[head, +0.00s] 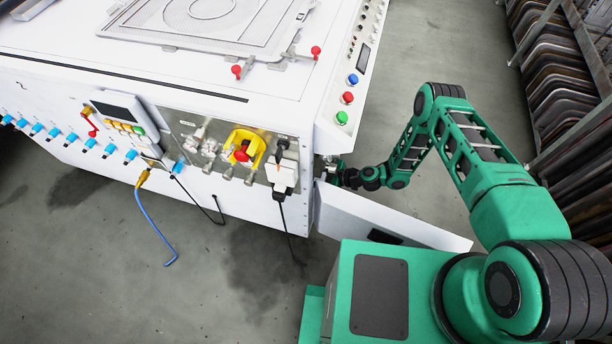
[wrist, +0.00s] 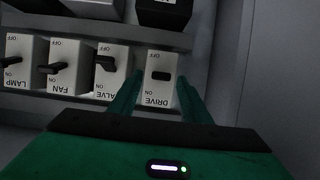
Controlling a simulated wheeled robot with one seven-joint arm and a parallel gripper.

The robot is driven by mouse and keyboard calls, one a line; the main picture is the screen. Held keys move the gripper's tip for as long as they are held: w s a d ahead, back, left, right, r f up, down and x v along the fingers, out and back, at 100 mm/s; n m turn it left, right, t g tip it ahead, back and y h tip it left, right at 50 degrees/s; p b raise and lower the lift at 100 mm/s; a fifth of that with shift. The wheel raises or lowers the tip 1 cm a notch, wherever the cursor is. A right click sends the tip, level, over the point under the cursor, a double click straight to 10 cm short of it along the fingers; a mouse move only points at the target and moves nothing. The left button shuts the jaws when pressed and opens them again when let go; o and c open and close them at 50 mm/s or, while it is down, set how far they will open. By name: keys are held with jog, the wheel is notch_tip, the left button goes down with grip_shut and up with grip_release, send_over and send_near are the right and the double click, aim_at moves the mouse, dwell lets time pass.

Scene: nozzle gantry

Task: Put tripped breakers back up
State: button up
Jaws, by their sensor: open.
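A row of white breakers with dark levers shows upside down in the wrist view, OFF at the picture's top and ON at the bottom. They read LAMP (wrist: 15,60), FAN (wrist: 62,65), VALVE (wrist: 108,72) and DRIVE (wrist: 159,88). The VALVE lever sits closer to OFF; I cannot tell the others' positions surely. My gripper (wrist: 158,82) is open, one green finger on each side of the DRIVE breaker, its lever between them. Contact cannot be told. In the head view my gripper (head: 337,175) reaches the machine's end beside the open door; the breakers are hidden there.
An open white door (head: 385,218) hangs below my forearm. The white machine (head: 60,60) carries a yellow and red switch (head: 243,151), cables and coloured buttons. Another row of dark and grey blocks (wrist: 163,12) lies beyond a grey rail. A rack (head: 565,90) stands at right.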

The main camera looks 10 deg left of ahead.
jog(key=c, duration=1.1)
jog(key=shift+o, duration=0.3)
jog(key=shift+w+a+r+h, duration=0.1)
jog(key=shift+a+r+h, duration=0.1)
jog(key=shift+r+h, duration=0.35)
jog(key=shift+w+a+r+h, duration=0.15)
jog(key=shift+r+h, duration=0.2)
jog(key=shift+h, duration=0.4)
jog(key=o, duration=0.9)
jog(key=shift+o, duration=0.7)
jog(key=shift+s, duration=0.1)
jog(key=shift+d, duration=0.1)
jog(key=v, duration=1)
jog(key=shift+d, duration=0.25)
jog(key=shift+r, duration=0.2)
